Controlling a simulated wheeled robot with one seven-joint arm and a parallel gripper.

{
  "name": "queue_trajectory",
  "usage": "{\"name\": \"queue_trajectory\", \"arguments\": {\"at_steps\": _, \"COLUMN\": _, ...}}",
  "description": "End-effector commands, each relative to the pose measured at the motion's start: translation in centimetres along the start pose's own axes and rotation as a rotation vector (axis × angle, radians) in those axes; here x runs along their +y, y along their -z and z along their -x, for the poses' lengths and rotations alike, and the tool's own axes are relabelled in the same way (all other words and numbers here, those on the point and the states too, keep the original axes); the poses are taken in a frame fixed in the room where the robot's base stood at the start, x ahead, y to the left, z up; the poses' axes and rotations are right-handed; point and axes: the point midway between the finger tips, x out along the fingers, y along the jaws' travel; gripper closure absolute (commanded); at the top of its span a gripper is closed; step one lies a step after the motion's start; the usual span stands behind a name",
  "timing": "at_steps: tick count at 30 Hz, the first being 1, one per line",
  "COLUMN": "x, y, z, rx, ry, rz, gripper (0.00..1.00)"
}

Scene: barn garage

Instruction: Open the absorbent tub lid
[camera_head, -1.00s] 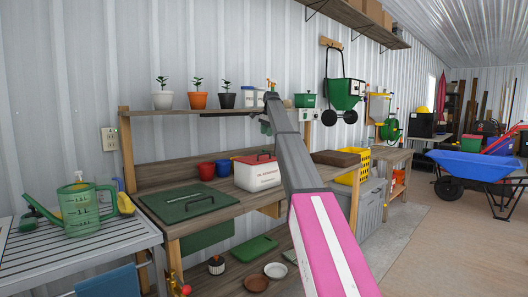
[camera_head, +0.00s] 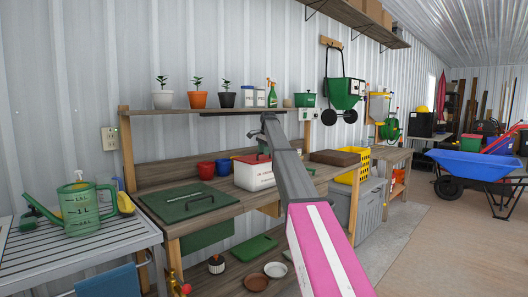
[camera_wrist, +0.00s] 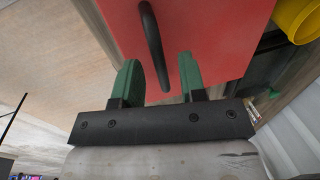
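The absorbent tub (camera_head: 253,178) is a white box with a red lid (camera_head: 246,159), standing on the wooden bench. My arm hides its right part in the head view. The red lid fills the upper middle of the wrist view (camera_wrist: 215,40), and it looks closed. Its black arched handle (camera_wrist: 153,45) lies between the two green fingers of my gripper (camera_wrist: 157,65). The fingers are apart, with visible gaps to the handle on both sides. In the head view my gripper (camera_head: 262,146) is just above the lid, partly hidden by my arm.
A shelf (camera_head: 180,110) with plants and bottles runs above. A brown flat box (camera_head: 335,158) and yellow crate (camera_head: 354,163) are right.

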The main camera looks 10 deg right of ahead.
Motion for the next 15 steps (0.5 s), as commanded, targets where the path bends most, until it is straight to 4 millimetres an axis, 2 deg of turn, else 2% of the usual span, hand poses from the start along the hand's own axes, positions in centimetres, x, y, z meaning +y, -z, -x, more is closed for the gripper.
{"name": "queue_trajectory", "arguments": {"at_steps": 2, "x": 0.00, "y": 0.00, "z": 0.02, "rx": 0.000, "ry": 0.000, "rz": 0.000, "gripper": 0.62}}
{"name": "queue_trajectory", "arguments": {"at_steps": 6, "x": 0.00, "y": 0.01, "z": 0.03, "rx": 0.000, "ry": 0.000, "rz": 0.000, "gripper": 1.00}}
{"name": "queue_trajectory", "arguments": {"at_steps": 15, "x": -0.16, "y": 0.02, "z": 0.25, "rx": 0.000, "ry": 0.000, "rz": 0.000, "gripper": 1.00}}
